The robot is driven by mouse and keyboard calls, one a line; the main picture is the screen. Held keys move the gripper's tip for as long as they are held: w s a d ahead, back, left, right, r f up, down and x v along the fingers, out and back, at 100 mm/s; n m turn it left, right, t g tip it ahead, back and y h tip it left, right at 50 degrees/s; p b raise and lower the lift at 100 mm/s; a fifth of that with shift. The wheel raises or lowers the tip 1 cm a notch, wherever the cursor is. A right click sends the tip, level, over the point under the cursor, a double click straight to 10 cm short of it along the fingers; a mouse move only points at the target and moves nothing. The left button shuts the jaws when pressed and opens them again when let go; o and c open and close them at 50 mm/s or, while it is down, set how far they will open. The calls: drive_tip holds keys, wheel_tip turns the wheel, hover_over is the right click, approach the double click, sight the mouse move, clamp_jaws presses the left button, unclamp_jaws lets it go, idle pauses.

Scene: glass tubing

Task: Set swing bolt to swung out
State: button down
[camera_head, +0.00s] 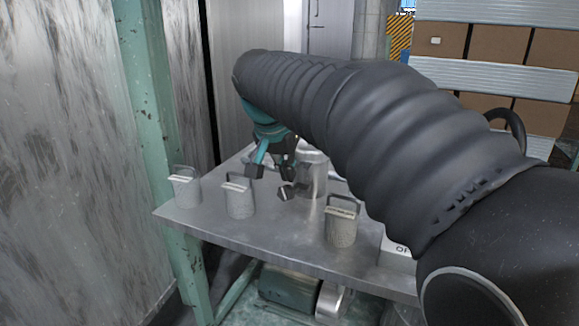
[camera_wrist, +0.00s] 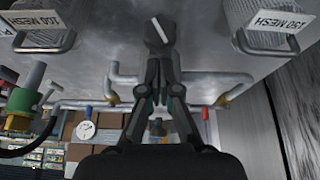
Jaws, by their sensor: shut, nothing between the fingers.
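My gripper (camera_head: 272,180) is over the metal table, beside a shiny cylindrical vessel (camera_head: 313,176). In the wrist view my gripper (camera_wrist: 159,42) is in the middle, its dark fingers drawn together and empty. A short pale bar shows at the fingertips; I cannot tell if it is part of the fingers. I cannot make out the swing bolt clearly in either view. Bent grey tubing (camera_wrist: 215,78) runs on both sides of the fingers in the wrist view. My arm covers part of the vessel and the table behind it.
Grey mesh containers with handles stand along the table: one at the left (camera_head: 186,189), one in the middle (camera_head: 239,198) and one nearer the front (camera_head: 341,224). The metal table (camera_head: 225,228) has bare room between them. A green post (camera_head: 150,100) rises at the left.

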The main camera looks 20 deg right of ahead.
drive_tip(key=shift+s+a+f, duration=0.4)
drive_tip(key=shift+s+f, duration=0.1)
drive_tip(key=shift+f, duration=0.2)
drive_tip(key=shift+a+f+b, duration=0.1)
drive_tip(key=shift+f+b, duration=0.1)
drive_tip(key=shift+b, duration=0.1)
drive_tip(key=s+a+r+p, duration=0.4)
drive_tip(key=s+r, duration=0.2)
drive_tip(key=r, duration=0.1)
drive_tip(key=s+a+f+n+y, duration=0.2)
drive_tip(key=s+f+n, duration=0.3)
drive_tip(key=f+n, duration=0.35)
drive_tip(key=s+d+f+t+p, duration=0.1)
drive_tip(key=s+d+p, duration=0.1)
drive_tip(key=s, duration=0.4)
drive_tip(key=s+d+f+m+y+p, duration=0.1)
drive_tip(key=s+d+f+p, duration=0.1)
drive_tip(key=s+d, duration=0.2)
drive_tip(key=shift+s+d+f+t, duration=0.25)
drive_tip(key=shift+s+d+t, duration=0.15)
drive_tip(key=shift+s, duration=1.35)
